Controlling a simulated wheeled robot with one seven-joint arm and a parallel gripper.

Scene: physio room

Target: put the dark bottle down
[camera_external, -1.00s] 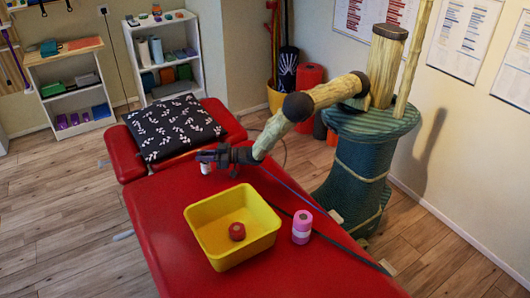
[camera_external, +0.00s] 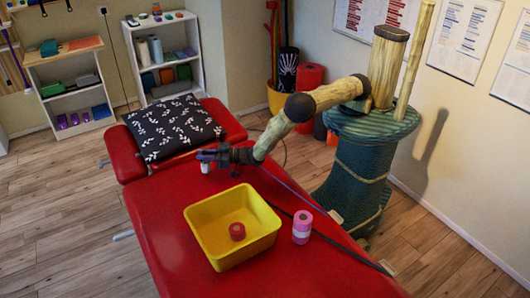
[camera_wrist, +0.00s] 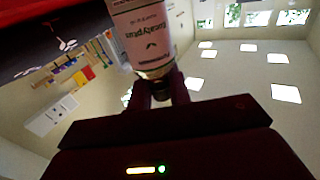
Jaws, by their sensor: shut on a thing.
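My gripper (camera_external: 208,156) is over the far part of the red treatment table (camera_external: 165,225), just in front of the patterned pillow. It is shut on the dark bottle (camera_external: 206,168), whose pale label shows below the fingers. In the wrist view the bottle (camera_wrist: 143,35) is close up, with a white label reading "Eucalyptus", and its neck end is between the fingers. The bottle is about upright, low over the red surface. I cannot tell whether its base touches the table.
A yellow bin (camera_external: 206,245) with a red roll (camera_external: 237,231) inside stands nearer on the table. A black pillow (camera_external: 172,129) with white leaves lies at the head end. The red surface left of the bin is clear.

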